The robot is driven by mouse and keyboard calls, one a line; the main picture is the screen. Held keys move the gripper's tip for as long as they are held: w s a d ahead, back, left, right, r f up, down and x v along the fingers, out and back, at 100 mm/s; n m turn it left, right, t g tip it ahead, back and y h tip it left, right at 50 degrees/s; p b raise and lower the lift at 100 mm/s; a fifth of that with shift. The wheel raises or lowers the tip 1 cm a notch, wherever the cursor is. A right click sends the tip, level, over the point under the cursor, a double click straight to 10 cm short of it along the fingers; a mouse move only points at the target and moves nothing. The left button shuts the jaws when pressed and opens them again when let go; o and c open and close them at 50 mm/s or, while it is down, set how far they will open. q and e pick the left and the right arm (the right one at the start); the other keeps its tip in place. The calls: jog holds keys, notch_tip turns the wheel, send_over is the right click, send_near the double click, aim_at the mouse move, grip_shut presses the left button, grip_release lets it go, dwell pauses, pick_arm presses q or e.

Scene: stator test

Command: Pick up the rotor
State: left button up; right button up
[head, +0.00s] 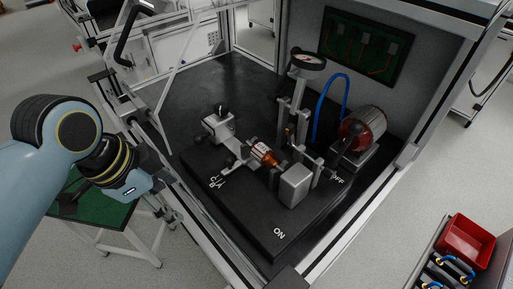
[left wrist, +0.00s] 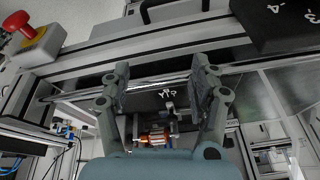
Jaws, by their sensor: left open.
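The rotor (head: 264,154), an orange-copper cylinder with a pale label, sits in the metal holder on the black test base (head: 235,207) inside the cabinet. In the left wrist view a copper-coloured part that looks like the rotor (left wrist: 154,138) shows low between the fingers, partly hidden by the gripper body. My left gripper (head: 168,208) is at the cabinet's front left edge, outside it and well apart from the rotor. In the left wrist view my left gripper (left wrist: 161,76) has its two fingers spread with nothing between the tips. My right gripper is not in view.
A dial gauge (head: 308,61) on a post and a red motor (head: 362,128) stand behind the rotor. The cabinet frame (head: 225,252) edges the opening. A red bin (head: 465,242) stands at lower right. A red emergency button (left wrist: 19,20) shows in the left wrist view.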

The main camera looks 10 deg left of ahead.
pick_arm(q)
jog(key=w+d+r+m+h, duration=0.2)
jog(key=w+d+r+m, duration=0.15)
jog(key=w+m, duration=0.2)
jog(key=m+g+h, duration=0.1)
jog(key=m+h, duration=0.2)
jog(key=m, duration=0.7)
send_near(258, 150)
jog(key=shift+s+f+p, duration=0.25)
jog(key=shift+p, duration=0.15)
jog(key=shift+m, duration=0.25)
jog(key=x, duration=0.4)
jog(key=shift+w+d+f, duration=0.1)
jog(key=shift+d+f, duration=0.15)
jog(key=shift+f, duration=0.05)
jog(key=x, duration=0.3)
jog(key=p+x, duration=0.1)
jog(key=x, duration=0.1)
jog(key=shift+w+d+f, duration=0.1)
jog(key=shift+w+d, duration=0.15)
jog(key=shift+w, duration=0.15)
grip_shut()
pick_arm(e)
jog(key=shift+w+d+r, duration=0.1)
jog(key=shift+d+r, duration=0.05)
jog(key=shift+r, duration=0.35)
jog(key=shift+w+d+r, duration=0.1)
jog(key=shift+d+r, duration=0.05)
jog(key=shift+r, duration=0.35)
